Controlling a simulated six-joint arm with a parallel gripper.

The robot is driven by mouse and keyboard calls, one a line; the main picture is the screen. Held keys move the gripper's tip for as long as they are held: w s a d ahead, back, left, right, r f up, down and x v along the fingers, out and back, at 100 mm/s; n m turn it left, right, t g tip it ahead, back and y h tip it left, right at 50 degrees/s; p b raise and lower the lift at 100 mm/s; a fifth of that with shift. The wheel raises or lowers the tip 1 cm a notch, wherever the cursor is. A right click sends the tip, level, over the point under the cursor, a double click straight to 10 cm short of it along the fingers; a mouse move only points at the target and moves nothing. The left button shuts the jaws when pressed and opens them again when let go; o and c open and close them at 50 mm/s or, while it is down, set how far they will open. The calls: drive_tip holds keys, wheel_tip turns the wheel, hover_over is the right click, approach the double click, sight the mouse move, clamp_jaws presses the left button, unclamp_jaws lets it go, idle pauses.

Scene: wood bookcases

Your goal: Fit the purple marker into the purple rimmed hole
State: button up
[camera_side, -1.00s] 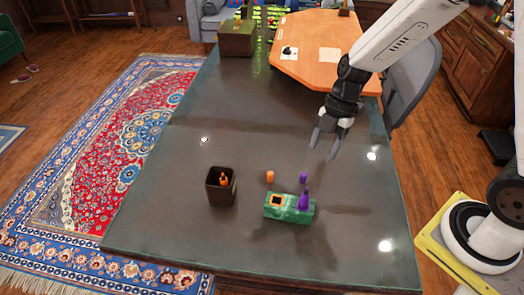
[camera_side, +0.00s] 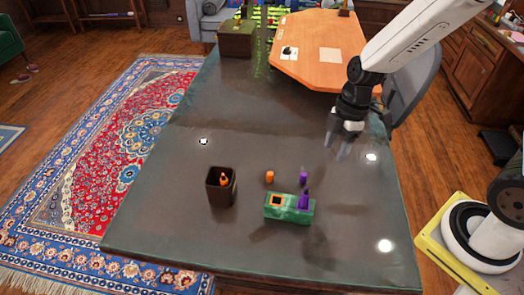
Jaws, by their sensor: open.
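The purple marker (camera_side: 305,198) stands upright at the right end of a green block (camera_side: 289,214), where the purple rimmed hole seems to be; the marker hides the rim. An orange rimmed square hole (camera_side: 277,200) shows empty at the block's left end. A small purple cap-like piece (camera_side: 303,176) stands on the table just behind the block. My gripper (camera_side: 337,150) is open and empty, above the table behind and to the right of the block, clear of the marker.
A dark square cup (camera_side: 221,187) left of the block holds an orange marker (camera_side: 224,180). A small orange piece (camera_side: 269,176) stands behind the block. The dark table (camera_side: 160,215) is clear at front left and right. A wooden board (camera_side: 305,70) lies at the back.

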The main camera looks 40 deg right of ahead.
drive_tip(key=s+d+m+t+h, duration=0.1)
drive_tip(key=m, duration=0.4)
drive_tip(key=s+d+r+m+t+h, duration=0.1)
drive_tip(key=m, duration=0.3)
drive_tip(key=s+d+m, duration=0.1)
drive_tip(key=s+m, duration=0.1)
drive_tip(key=m, duration=0.3)
drive_tip(key=shift+r+m+t+h, duration=0.3)
drive_tip(key=shift+r+t+h, duration=0.05)
drive_tip(key=shift+t+h, duration=0.05)
